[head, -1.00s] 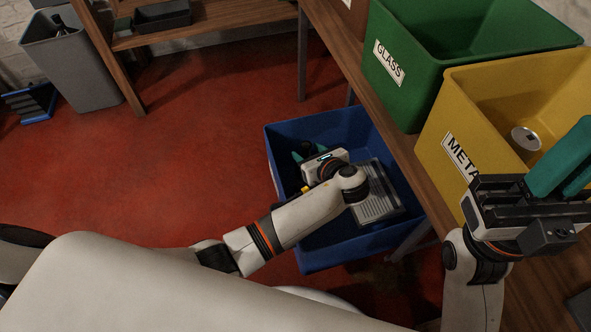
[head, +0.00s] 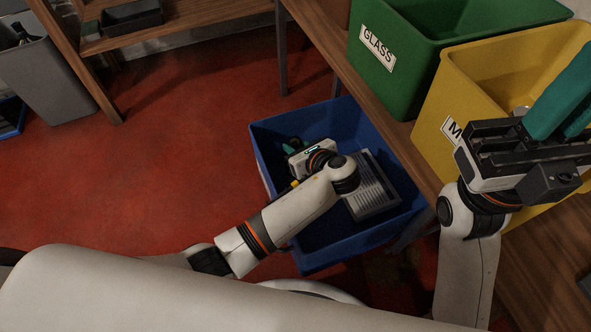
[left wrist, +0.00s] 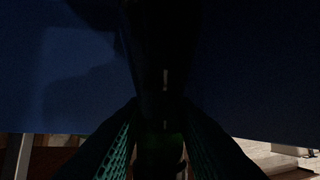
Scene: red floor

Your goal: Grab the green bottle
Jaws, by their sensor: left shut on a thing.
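My left gripper (head: 288,146) reaches down into the blue bin (head: 318,262), at its far left side. In the left wrist view, a dark bottle (left wrist: 155,50) stands between the two teal fingers, which are shut on it. The bottle looks almost black, with a faint green tint low between the fingers. In the head view my arm and gripper body hide most of it. My right gripper (head: 575,85) is raised at the right, in front of the yellow bin. Its teal fingers point up, and their gap is unclear.
A grey ribbed object (head: 370,190) lies in the blue bin beside my left arm. The green GLASS bin (head: 397,85) and the yellow bin (head: 455,95) stand on a wooden table (head: 330,45). A can shows partly in the yellow bin.

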